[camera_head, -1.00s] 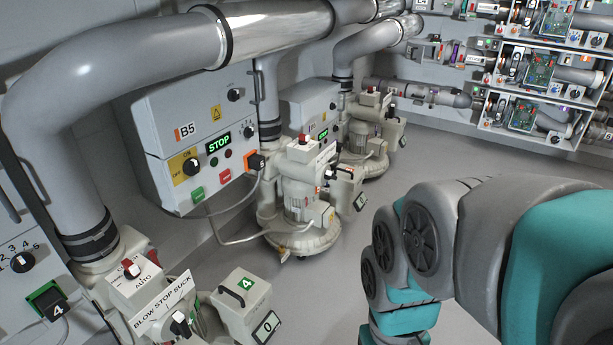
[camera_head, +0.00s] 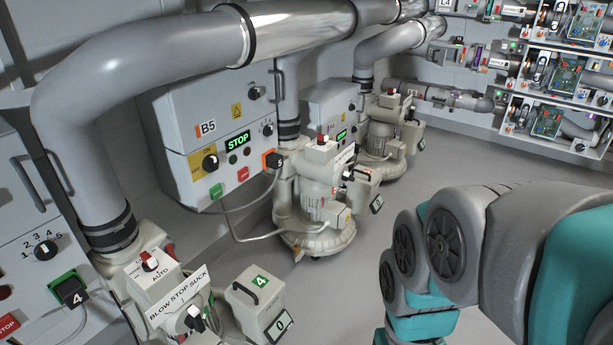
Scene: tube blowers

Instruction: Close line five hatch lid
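I cannot pick out the line five hatch lid in this view. The control box marked B5 (camera_head: 208,128) hangs on the left wall, with a lit STOP display (camera_head: 238,141). An orange-framed black connector (camera_head: 271,160) sits at the box's lower right corner. A cream blower (camera_head: 318,205) stands on the floor just right of the box. My arm's grey and teal links fill the lower right, and its end is outside the picture, so my gripper is not seen.
A nearer blower unit with a BLOW STOP SUCK plate (camera_head: 178,293) and a small box marked 4 (camera_head: 258,300) stands at the lower left. Another blower (camera_head: 385,135) stands farther back. Shelves with tubes and circuit boards (camera_head: 563,75) line the back right. Grey floor between is clear.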

